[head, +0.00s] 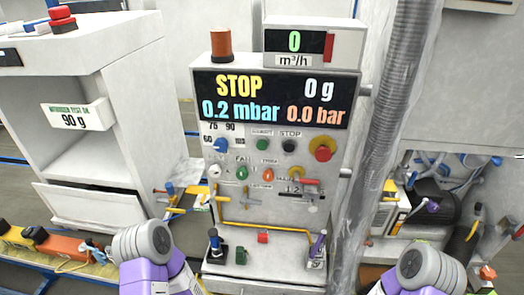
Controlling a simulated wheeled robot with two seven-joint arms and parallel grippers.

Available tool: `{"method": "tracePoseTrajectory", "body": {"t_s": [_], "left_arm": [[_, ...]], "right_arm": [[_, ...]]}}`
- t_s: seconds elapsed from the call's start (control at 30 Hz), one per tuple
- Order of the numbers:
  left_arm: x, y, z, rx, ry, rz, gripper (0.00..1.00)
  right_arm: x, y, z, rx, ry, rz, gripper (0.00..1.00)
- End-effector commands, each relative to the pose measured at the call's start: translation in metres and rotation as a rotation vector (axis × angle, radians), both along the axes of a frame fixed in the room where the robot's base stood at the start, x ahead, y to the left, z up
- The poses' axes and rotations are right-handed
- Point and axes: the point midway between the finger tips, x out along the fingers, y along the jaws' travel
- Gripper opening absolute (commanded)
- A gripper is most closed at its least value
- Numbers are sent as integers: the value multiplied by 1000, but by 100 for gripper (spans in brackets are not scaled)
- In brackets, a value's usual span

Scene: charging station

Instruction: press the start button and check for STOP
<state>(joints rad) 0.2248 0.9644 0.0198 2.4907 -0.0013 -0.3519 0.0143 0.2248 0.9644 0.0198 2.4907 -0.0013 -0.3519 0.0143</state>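The charging station panel (210,160) stands upright in the middle of the head view. Its dark display (276,100) reads STOP in yellow, with 0 g, 0.2 mbar and 0.0 bar. A green button (262,144) sits below the display; its small label is hard to read and looks like START. To its right is a black button (289,145) labelled STOP. Parts of my purple and grey arms show at the bottom left and bottom right, below and apart from the buttons. Neither gripper's fingers can be seen.
A red knob on yellow (322,149) is right of the buttons, and a blue selector (221,145) is left. Lamps and levers sit below. A grey ribbed hose (401,90) runs down the right side. A white cabinet (90,60) stands left. The space before the buttons looks clear.

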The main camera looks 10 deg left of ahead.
Motion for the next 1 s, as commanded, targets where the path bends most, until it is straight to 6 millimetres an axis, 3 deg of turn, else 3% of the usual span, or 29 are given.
{"method": "tracePoseTrajectory", "body": {"t_s": [0.43, 0.7, 1.0], "left_arm": [[0, 0, 0, 0, 0, 0, 43], [0, 0, 0, 0, 0, 0, 1], [0, 0, 0, 0, 0, 0, 0]], "right_arm": [[0, 0, 0, 0, 0, 0, 82], [0, 0, 0, 0, 0, 0, 82], [0, 0, 0, 0, 0, 0, 82]]}}
